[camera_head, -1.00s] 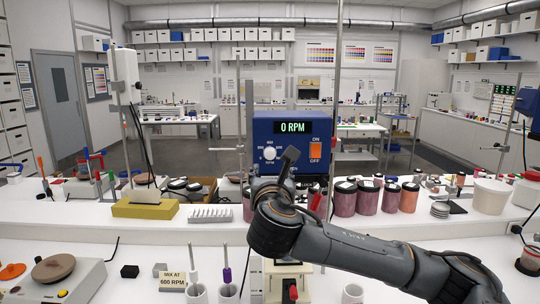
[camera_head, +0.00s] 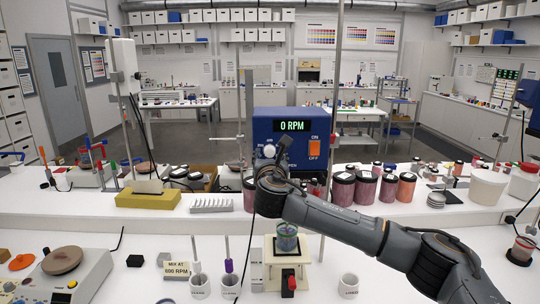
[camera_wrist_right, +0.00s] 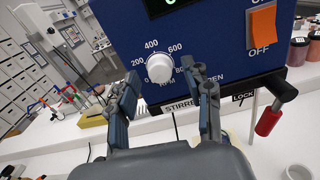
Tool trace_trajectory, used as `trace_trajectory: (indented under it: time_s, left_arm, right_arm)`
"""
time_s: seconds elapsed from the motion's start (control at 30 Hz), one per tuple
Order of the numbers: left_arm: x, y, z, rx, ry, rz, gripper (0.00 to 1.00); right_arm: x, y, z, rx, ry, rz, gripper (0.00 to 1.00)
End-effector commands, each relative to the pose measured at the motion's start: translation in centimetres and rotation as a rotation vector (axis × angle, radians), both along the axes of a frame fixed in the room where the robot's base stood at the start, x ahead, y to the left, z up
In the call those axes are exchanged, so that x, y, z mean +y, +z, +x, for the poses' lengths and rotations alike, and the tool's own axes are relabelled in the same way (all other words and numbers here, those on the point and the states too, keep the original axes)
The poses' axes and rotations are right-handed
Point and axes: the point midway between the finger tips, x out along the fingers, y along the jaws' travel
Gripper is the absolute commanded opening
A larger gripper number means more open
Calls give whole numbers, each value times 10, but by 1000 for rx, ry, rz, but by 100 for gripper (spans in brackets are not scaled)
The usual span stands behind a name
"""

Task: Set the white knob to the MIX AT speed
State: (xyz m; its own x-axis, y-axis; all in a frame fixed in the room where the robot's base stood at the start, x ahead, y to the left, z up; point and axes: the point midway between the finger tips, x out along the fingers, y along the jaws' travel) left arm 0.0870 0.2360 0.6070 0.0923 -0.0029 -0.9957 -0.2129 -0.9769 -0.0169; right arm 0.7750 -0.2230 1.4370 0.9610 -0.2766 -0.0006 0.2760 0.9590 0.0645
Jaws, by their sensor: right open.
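The white knob (camera_wrist_right: 159,68) is on the front of the blue stirrer box (camera_head: 262,130), in a dial reading 200, 400, 600 and upward. Its pointer is too unclear to read. It also shows in the head view (camera_head: 269,151), partly behind my right gripper (camera_head: 281,158). In the wrist view my right gripper (camera_wrist_right: 161,84) is open and empty, fingers pointing at the panel, one on each side of the knob's lower part. I see no contact. The display (camera_head: 292,126) reads 0 RPM. A card (camera_head: 176,271) reads MIX AT 600 RPM. My left gripper is out of view.
An orange ON/OFF switch (camera_wrist_right: 262,25) is right of the dial. A red-handled lock lever (camera_wrist_right: 270,118) sticks out at lower right. A glass beaker (camera_head: 287,238) stands on a cream stand below my arm. Dark-lidded jars (camera_head: 343,190) stand right of the box.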

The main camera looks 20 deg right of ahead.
Motion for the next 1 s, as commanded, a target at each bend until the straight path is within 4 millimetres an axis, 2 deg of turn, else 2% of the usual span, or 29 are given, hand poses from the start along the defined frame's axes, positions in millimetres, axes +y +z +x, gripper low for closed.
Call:
trace_trajectory:
  time_s: [0.07, 0.3, 0.67, 1.0]
  left_arm:
    - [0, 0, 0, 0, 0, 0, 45]
    - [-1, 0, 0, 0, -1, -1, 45]
    - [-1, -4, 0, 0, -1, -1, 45]
    - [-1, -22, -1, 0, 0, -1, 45]
  right_arm:
    - [0, 0, 0, 0, 0, 0, 50]
    - [0, 0, 0, 0, 0, 0, 1]
    - [0, -1, 0, -11, 0, 39, 0]
    - [0, -4, 0, -73, 0, 254, 0]
